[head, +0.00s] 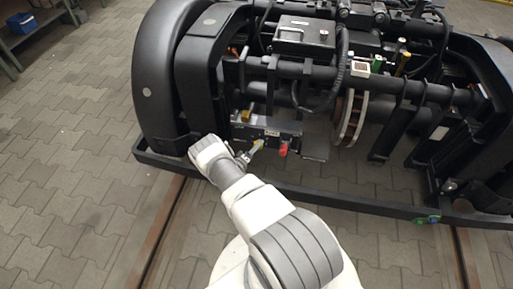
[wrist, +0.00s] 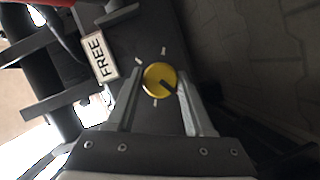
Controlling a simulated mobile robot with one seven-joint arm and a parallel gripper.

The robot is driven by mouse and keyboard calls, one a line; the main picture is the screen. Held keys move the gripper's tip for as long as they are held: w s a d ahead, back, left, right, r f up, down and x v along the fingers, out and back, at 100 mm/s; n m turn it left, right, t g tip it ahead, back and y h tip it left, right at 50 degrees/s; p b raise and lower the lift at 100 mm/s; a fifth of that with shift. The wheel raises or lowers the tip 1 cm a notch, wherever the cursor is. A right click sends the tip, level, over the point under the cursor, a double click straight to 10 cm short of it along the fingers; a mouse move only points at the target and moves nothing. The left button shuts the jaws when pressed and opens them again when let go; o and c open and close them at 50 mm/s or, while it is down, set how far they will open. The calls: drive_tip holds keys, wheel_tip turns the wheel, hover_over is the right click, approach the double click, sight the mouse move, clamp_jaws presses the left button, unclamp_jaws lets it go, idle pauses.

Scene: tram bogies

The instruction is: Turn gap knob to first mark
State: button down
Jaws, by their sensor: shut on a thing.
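The gap knob (wrist: 158,79) is a round yellow knob with a dark pointer line, in the middle of the wrist view. Its pointer runs toward the lower right of that view. Several short pale marks stand on the dark panel (wrist: 150,32) around it. My gripper (wrist: 160,92) has one finger on each side of the knob and is shut on it. In the head view my gripper (head: 250,152) is at the bogie's lower front, where a bit of yellow shows at its tip. The knob's pointer and marks cannot be made out there.
A white plate reading FREE (wrist: 101,57) is left of the knob. A red knob (head: 283,149) sits just right of my gripper. A dark frame bar (head: 330,199) runs along the bogie's front. Paved floor (head: 60,180) is clear at left.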

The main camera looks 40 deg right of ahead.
idle(0.3)
drive_tip(key=shift+c, duration=1.5)
unclamp_jaws()
